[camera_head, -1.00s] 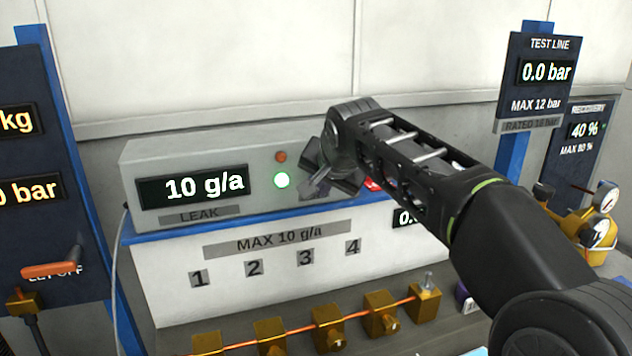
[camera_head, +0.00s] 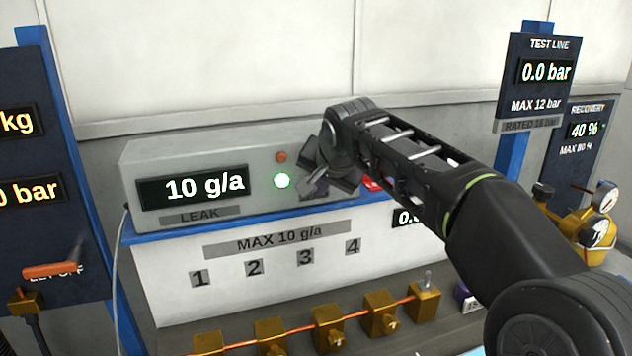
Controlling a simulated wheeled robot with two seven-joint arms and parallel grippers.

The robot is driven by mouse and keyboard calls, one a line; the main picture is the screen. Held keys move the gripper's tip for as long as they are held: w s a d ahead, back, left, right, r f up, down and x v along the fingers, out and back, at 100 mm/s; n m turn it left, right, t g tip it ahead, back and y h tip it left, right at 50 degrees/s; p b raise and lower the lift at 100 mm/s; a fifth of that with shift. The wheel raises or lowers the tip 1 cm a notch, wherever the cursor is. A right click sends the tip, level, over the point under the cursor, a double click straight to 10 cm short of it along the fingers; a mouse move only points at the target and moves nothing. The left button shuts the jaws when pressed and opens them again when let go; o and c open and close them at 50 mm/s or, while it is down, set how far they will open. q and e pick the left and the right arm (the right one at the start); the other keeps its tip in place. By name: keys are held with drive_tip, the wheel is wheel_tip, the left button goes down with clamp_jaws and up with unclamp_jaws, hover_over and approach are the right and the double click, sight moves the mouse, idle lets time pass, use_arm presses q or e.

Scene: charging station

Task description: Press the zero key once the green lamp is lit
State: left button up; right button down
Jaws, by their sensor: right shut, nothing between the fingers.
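The grey leak meter (camera_head: 250,145) stands on a blue-edged shelf at the back. Its display (camera_head: 193,188) reads 10 g/a. The green lamp (camera_head: 282,181) on its front is lit bright. A dim red-orange lamp (camera_head: 281,157) sits just above it. My right gripper (camera_head: 312,186) is shut and empty at the meter's front, just right of the green lamp. The zero key is not visible; the gripper and wrist cover that part of the front. I cannot tell whether the fingertips touch anything. My left gripper is not in view.
Below the meter is a white panel (camera_head: 180,300) marked MAX 10 g/a and numbered 1 to 4. Several brass blocks (camera_head: 271,333) on an orange pipe run in front. The test line sign (camera_head: 547,95) stands at right, brass gauges (camera_head: 597,232) beside it. A red-handled lever (camera_head: 50,270) is at left.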

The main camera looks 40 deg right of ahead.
drive_tip(key=shift+w+d, duration=0.1)
drive_tip(key=shift+w, duration=0.3)
idle(0.6)
drive_tip(key=shift+s+a+b, duration=0.25)
drive_tip(key=shift+s+b, duration=0.15)
drive_tip(key=shift+s, duration=0.4)
drive_tip(key=s+b, duration=0.1)
drive_tip(key=s+a+b, duration=0.1)
drive_tip(key=s, duration=0.1)
drive_tip(key=s+b, duration=0.1)
drive_tip(key=shift+s+a, duration=0.3)
drive_tip(key=shift+s, duration=0.1)
idle(0.6)
